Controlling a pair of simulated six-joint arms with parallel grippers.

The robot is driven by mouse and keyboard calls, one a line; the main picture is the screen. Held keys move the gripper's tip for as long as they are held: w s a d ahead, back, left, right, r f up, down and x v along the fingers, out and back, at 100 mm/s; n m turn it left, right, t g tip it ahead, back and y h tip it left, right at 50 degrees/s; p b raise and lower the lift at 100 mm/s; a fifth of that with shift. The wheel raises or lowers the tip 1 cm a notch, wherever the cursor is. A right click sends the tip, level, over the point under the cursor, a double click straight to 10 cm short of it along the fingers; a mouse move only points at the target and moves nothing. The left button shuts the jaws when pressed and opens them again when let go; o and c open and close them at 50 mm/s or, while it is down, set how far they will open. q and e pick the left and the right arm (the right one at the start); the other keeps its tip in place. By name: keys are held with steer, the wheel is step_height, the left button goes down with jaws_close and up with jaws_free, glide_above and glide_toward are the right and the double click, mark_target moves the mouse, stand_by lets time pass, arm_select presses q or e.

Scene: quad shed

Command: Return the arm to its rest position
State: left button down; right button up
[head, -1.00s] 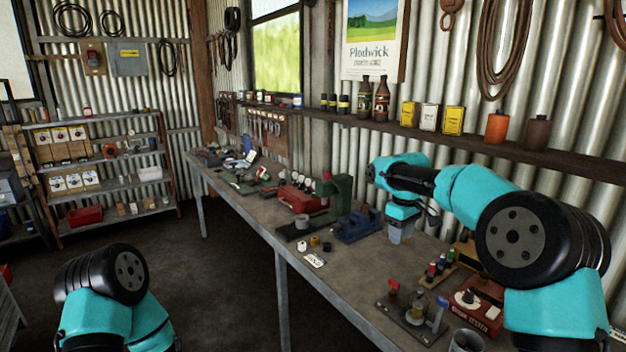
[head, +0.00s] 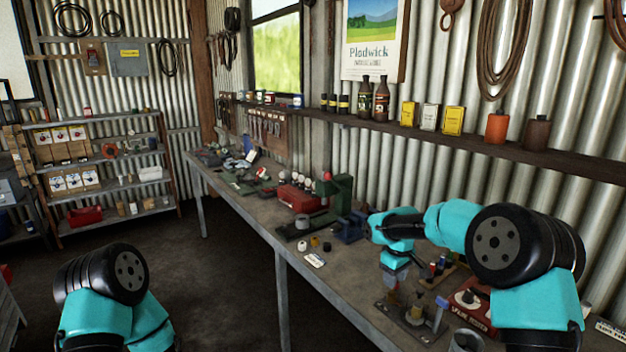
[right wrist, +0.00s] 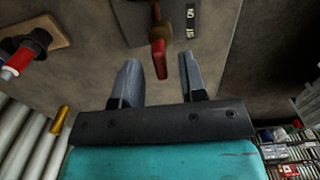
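My right gripper (head: 394,284) hangs over the workbench (head: 345,300) in the head view, fingers pointing down. It stands just over the small fixture (head: 405,326), a dark plate with upright parts. In the right wrist view the two grey fingers (right wrist: 159,80) are apart with nothing gripped.
A grey cup (head: 467,341) is at the front. The bench's front left strip is mostly clear.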

steer(key=shift+f, duration=0.7)
steer(key=m, duration=0.4)
steer(key=shift+r+m, duration=0.15)
steer(key=shift+m, duration=2.45)
steer(key=shift+n, duration=3)
